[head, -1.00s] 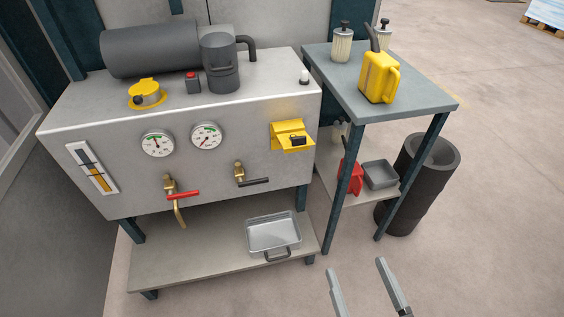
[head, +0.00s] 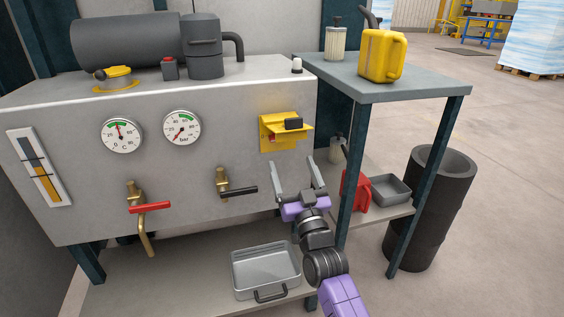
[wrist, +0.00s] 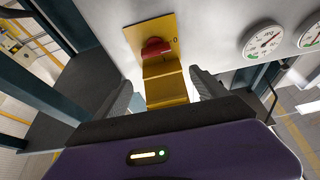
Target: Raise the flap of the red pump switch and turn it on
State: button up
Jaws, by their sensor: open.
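The red switch knob (wrist: 156,48) sits on a yellow backing plate (wrist: 138,34) on the grey machine front. In the head view only a bit of red (head: 272,138) shows under the yellow flap (head: 297,133). The flap juts out from the plate above the knob and carries a black block (head: 293,123). My gripper (head: 293,161) is open and empty, just below and in front of the flap. In the wrist view, which is upside down, the flap (wrist: 165,88) shows between the fingers (wrist: 160,84); I see no contact.
Two gauges (head: 122,135) and two valves with red and black levers (head: 150,207) lie left of the switch. A side table (head: 420,86) with a yellow can (head: 381,56) stands close on the right. A metal tray (head: 266,270) lies on the lower shelf.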

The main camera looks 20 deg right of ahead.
jog(key=w+f+b+x, duration=0.1)
jog(key=f+b+x, duration=0.1)
jog(key=x, duration=0.8)
jog(key=shift+w+d+b, duration=0.15)
jog(key=shift+w+b, duration=0.15)
jog(key=shift+b, duration=0.4)
jog(key=shift+r, duration=0.1)
jog(key=c, duration=1.4)
